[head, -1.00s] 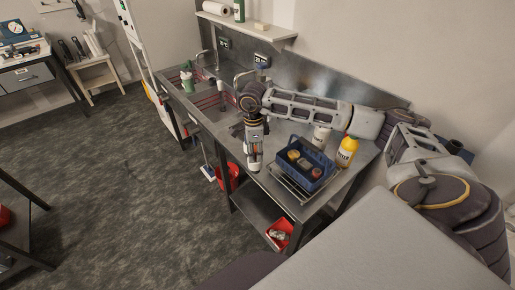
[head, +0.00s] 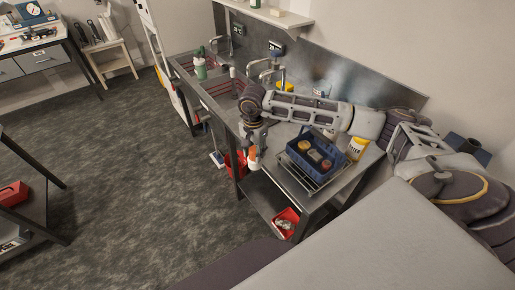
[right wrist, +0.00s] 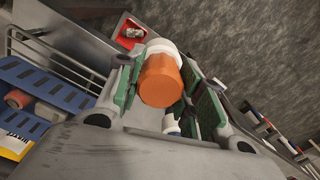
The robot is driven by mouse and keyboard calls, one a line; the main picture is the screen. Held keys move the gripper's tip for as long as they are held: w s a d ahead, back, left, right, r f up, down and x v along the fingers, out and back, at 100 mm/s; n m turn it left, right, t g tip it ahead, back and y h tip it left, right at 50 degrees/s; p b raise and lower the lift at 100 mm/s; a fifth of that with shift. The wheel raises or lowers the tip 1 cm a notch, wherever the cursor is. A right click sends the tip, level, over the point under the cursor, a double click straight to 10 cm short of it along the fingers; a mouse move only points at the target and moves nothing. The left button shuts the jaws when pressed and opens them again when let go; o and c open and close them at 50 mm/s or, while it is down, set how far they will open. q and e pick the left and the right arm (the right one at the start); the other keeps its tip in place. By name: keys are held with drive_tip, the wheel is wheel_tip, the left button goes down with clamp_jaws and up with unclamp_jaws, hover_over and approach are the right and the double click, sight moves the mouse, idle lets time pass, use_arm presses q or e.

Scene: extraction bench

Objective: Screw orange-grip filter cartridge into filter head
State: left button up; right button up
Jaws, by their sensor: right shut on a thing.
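The orange-grip filter cartridge (right wrist: 160,80), an orange cylinder with a white end, sits between the green-padded fingers of my right gripper (right wrist: 155,88). My right gripper is shut on it. In the head view this gripper (head: 253,150) points down at the bench's front edge, left of the blue basket, and the white and orange cartridge (head: 254,158) shows small below it. I cannot make out the filter head for sure in either view. My left gripper is not in view.
The blue basket (head: 292,152) holds several jars and stands on a wire rack on the steel bench. A yellow-labelled bottle (head: 356,147) stands right of it. A red bin (head: 286,221) sits on the lower shelf. Taps (head: 268,72) stand behind my forearm.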

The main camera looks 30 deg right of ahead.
drive_tip(key=s+a+f+n, duration=0.1)
drive_tip(key=a+f+n, duration=0.45)
drive_tip(key=n, duration=0.75)
wheel_tip(320, 180, down, 7)
drive_tip(key=b, duration=0.9)
drive_tip(key=shift+a+f, duration=0.2)
drive_tip(key=shift+a, duration=0.25)
drive_tip(key=shift+f+b, duration=0.4)
drive_tip(key=shift+b, duration=0.1)
